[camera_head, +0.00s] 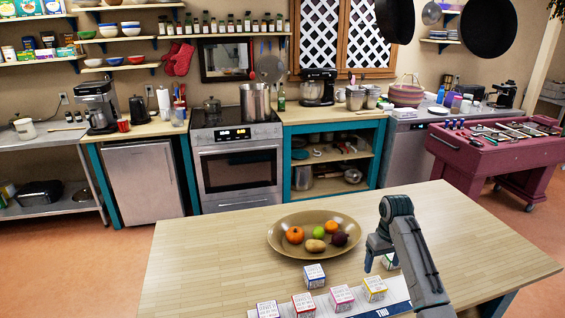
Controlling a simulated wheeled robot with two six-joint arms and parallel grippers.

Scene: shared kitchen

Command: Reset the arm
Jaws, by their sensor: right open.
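My right arm rises from the lower right over the wooden island table (200,260). It bends at the top, and my right gripper (379,266) points down toward the tabletop, open, with nothing seen held in it. A small white and green box (391,262) is right by the gripper and partly hidden by it and the arm. I cannot tell if they touch. My left gripper is not in view.
A brown oval platter (278,243) with fruit and vegetables sits left of my right gripper. Several small boxes, including a blue one (314,276) and a yellow one (374,289), stand toward the front, some on a white labelled strip (396,292). The table's left part is clear.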

